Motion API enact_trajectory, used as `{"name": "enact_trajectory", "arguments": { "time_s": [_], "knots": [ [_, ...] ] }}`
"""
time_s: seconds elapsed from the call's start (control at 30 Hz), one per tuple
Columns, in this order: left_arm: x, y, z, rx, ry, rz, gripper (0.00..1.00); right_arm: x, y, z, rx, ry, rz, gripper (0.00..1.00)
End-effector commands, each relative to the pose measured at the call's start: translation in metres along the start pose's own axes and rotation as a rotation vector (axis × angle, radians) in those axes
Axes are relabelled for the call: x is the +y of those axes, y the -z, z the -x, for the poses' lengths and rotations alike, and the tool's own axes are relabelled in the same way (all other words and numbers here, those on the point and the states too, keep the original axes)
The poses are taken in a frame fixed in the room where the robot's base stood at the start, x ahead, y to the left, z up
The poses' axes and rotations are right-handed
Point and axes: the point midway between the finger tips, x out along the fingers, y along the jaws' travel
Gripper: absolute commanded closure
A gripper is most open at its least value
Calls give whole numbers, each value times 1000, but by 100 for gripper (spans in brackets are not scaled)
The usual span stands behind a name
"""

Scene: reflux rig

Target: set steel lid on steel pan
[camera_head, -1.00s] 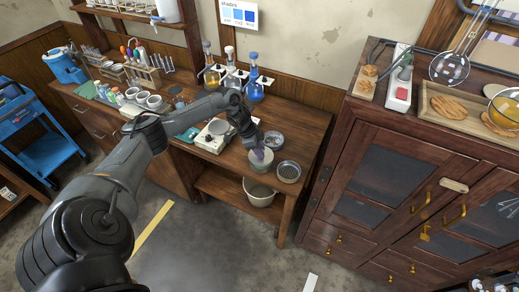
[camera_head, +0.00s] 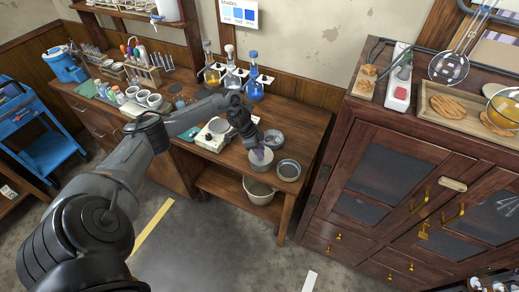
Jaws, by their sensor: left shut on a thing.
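My left gripper (camera_head: 256,149) reaches over the front right part of the wooden bench. It is shut on a small purple knob, which appears to belong to the steel lid (camera_head: 262,164). The lid is a round grey disc just under the fingers. It lies over or just above a round vessel that seems to be the steel pan; the gripper and lid hide most of it, and I cannot tell whether they touch. My right gripper is not in view.
Close by stand a round dish (camera_head: 273,138) behind and a dark-topped round dish (camera_head: 289,170) to the right. A white hotplate-like device (camera_head: 211,140) stands left. Coloured flasks (camera_head: 254,90) are behind. A tall wooden cabinet (camera_head: 400,185) rises at right.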

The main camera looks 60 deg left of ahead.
Motion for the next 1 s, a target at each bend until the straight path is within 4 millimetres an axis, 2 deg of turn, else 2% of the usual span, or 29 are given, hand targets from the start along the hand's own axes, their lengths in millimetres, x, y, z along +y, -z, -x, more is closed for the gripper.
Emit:
{"name": "enact_trajectory", "arguments": {
  "time_s": [0.67,1.0],
  "knots": [
    [-1,0,0,1,1,0,100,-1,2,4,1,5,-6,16],
    [0,-2,-6,0,1,0,100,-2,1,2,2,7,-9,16]
  ]
}}
